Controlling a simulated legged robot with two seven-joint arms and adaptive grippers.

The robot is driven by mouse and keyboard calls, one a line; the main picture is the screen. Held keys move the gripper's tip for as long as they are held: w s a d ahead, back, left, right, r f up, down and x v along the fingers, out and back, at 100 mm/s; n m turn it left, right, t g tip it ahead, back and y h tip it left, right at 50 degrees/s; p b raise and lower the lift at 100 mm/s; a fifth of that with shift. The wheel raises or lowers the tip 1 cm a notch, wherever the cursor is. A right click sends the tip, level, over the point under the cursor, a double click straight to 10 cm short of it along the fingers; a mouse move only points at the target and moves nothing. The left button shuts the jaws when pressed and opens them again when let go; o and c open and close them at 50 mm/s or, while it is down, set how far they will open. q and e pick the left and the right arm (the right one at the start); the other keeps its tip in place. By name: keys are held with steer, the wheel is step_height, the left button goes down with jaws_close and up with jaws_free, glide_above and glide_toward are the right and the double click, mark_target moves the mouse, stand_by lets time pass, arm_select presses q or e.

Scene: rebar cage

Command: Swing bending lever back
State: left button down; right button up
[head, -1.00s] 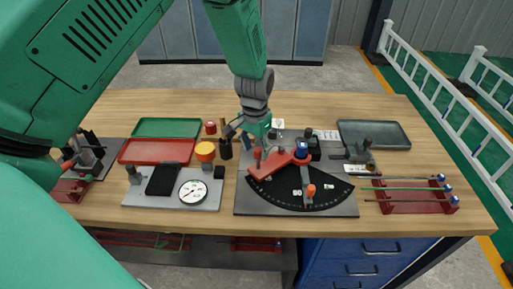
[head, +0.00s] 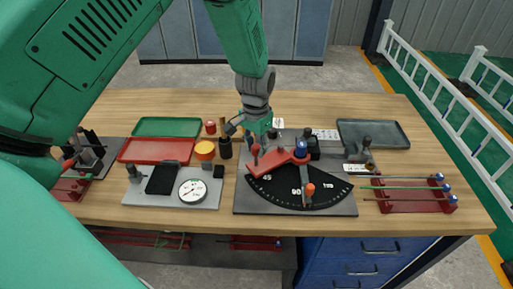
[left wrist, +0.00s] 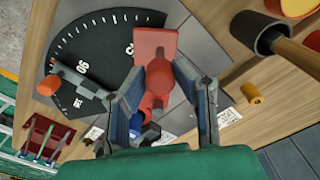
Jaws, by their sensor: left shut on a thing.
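The red bending lever (head: 275,162) lies across the bender's plate (head: 340,209), over a black angle dial (head: 280,192). The lever runs from a blue-topped post (head: 301,149) to the left, and the dial's 45, 90 and 135 marks show. A red upright handle (head: 255,151) stands near its left end. My left gripper (head: 249,140) is at this handle. In the left wrist view, its two fingers (left wrist: 161,97) stand on either side of the red handle (left wrist: 157,80) and are shut on it. My right gripper is not in view.
An orange-topped peg (head: 309,189) stands on a grey arm over the dial. A red rack with rods (head: 410,197) is at the right, a grey tray (head: 374,133) behind it. A gauge plate (head: 152,195), red tray (head: 157,150) and black cup (head: 225,148) are at the left.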

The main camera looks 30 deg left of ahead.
arm_select(q)
steer(key=shift+w+a+r+m, duration=0.2)
steer(key=shift+w+a+m, duration=0.15)
steer(key=shift+w+m, duration=0.2)
steer(key=w+a+m, duration=0.4)
steer(key=w+m, duration=0.2)
steer(key=w, duration=0.1)
steer(key=shift+a+m, duration=0.25)
steer(key=shift+m, duration=0.1)
steer(key=shift+w, duration=0.1)
steer(key=c, duration=1.4)
jaws_free()
steer(key=shift+o, duration=0.5)
steer(key=shift+f, duration=0.1)
